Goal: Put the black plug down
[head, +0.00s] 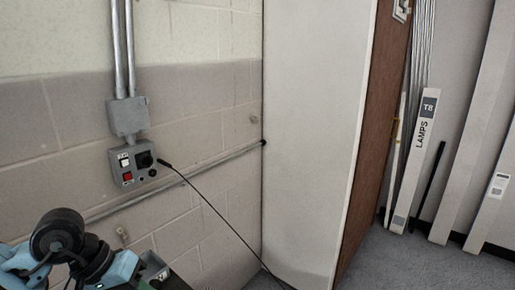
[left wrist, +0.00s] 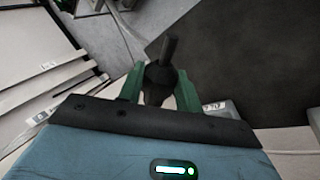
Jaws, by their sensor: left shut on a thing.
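My left gripper (left wrist: 160,74) is shut on a black plug (left wrist: 158,80), which sits between its two green fingers in the left wrist view. The plug's narrow dark end points up in that picture, over a dark grey surface. In the head view my left arm (head: 65,235) comes in at the lower left, and the fingers and held plug cannot be made out clearly there. My right gripper is not in view.
A grey control box (head: 132,165) with a red switch is on the block wall. A thin black cable (head: 222,217) runs from a thick end beside it down to the floor. A white cabinet panel (head: 312,130) stands right of it. Long lamp cartons (head: 418,160) lean at the right.

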